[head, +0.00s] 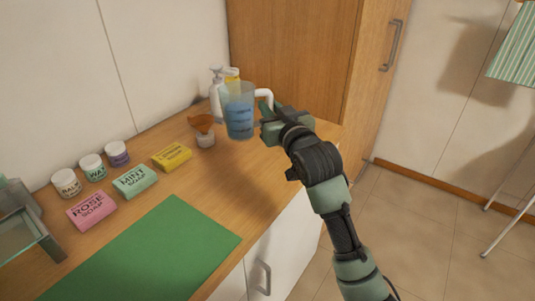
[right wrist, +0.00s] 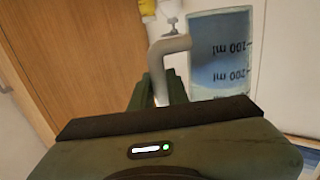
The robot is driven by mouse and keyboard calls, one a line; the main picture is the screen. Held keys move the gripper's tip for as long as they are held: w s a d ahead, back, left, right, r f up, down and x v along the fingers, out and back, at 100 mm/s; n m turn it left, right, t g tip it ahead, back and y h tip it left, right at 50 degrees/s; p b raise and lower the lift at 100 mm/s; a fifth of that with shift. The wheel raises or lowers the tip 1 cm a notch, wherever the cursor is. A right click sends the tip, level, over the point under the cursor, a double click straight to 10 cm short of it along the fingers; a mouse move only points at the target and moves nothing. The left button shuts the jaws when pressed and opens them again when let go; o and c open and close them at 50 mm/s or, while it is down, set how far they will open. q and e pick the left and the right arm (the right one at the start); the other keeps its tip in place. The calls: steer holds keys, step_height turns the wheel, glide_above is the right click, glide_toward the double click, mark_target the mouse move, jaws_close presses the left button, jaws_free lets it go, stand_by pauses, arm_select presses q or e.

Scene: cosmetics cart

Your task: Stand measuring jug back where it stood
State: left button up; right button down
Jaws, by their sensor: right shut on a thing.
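The measuring jug (head: 239,112) is a clear jug with blue liquid, dark volume marks and a white handle, at the back of the wooden counter. My right gripper (head: 268,108) is shut on its handle from the right. The jug looks upright; I cannot tell whether its base touches the counter. In the right wrist view the jug (right wrist: 222,60) shows at the upper right, with its pale handle (right wrist: 165,55) running down between my fingers. My left gripper is not in view.
White pump bottles (head: 216,85) and a yellow-topped bottle (head: 232,74) stand behind the jug. Soap boxes (head: 135,181), small jars (head: 92,167) and a green mat (head: 150,255) lie nearer. A wooden cabinet (head: 295,45) rises behind.

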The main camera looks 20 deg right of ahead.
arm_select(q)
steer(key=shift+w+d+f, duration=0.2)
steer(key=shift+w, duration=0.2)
arm_select(e)
steer(key=shift+f, duration=6.5)
steer(key=shift+f+b, duration=0.15)
steer(key=shift+b, duration=0.15)
steer(key=c, duration=1.4)
jaws_free()
steer(key=shift+f, duration=0.1)
steer(key=shift+o, duration=0.2)
